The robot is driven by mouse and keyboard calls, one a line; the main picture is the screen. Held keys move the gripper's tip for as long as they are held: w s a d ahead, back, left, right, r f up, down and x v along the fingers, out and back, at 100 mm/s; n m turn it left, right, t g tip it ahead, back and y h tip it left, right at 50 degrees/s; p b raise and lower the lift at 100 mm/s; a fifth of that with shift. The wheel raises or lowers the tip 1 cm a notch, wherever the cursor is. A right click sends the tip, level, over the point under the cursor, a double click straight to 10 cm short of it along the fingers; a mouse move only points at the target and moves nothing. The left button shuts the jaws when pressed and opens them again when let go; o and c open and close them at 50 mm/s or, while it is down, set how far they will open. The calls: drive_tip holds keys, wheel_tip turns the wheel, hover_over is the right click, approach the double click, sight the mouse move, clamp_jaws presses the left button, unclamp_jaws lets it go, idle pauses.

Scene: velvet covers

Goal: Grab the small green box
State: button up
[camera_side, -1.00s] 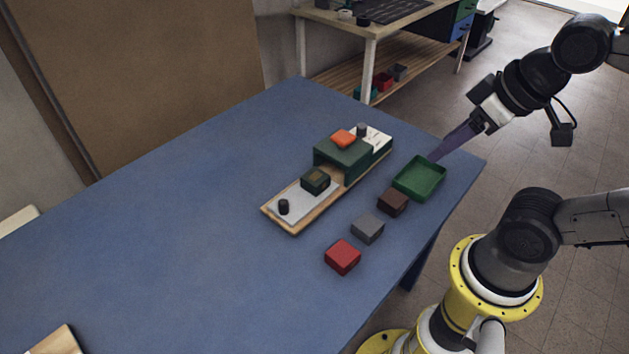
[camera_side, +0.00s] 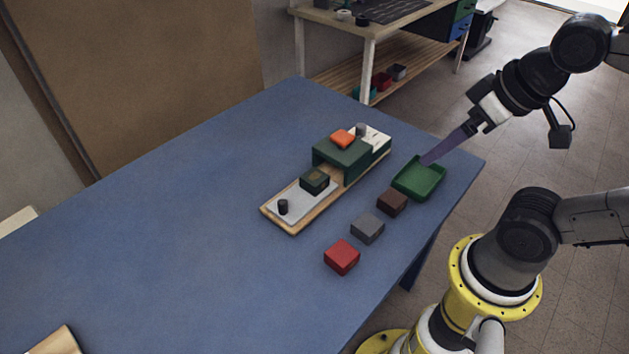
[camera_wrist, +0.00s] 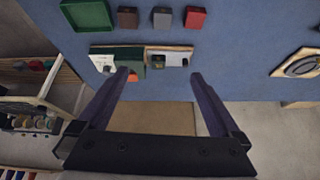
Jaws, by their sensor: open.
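The small dark green box (camera_side: 315,180) sits on the light plate of a wooden board, between a black knob and a larger green block. In the wrist view the small green box (camera_wrist: 158,61) appears between my fingertips but well beyond them. My gripper (camera_side: 425,162) has long purple fingers, and in the side view their tips overlap the green tray, to the right of the box and apart from it. In the wrist view my gripper (camera_wrist: 159,73) is open, with nothing between its fingers.
The larger green block (camera_side: 342,157) carries an orange piece (camera_side: 343,138). A green tray (camera_side: 432,190), brown block (camera_side: 392,202), grey block (camera_side: 367,228) and red block (camera_side: 342,257) line the table's right side. The blue table (camera_side: 200,220) is clear left of the board.

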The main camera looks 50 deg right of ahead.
drive_tip(key=w+r+m, duration=0.4)
drive_tip(key=m, duration=0.1)
drive_tip(key=m+g, duration=0.4)
drive_tip(key=m, duration=0.8)
hover_over(314, 176)
wheel_tip(314, 176, down, 11)
drive_tip(key=shift+g, duration=0.8)
wheel_tip(314, 176, down, 14)
drive_tip(key=shift+w+d+r, duration=0.1)
drive_tip(key=shift+r, duration=0.05)
drive_tip(key=shift+f, duration=3.1)
drive_tip(key=c, duration=1.3)
drive_tip(key=shift+c, duration=0.4)
drive_tip(key=shift+r, duration=0.2)
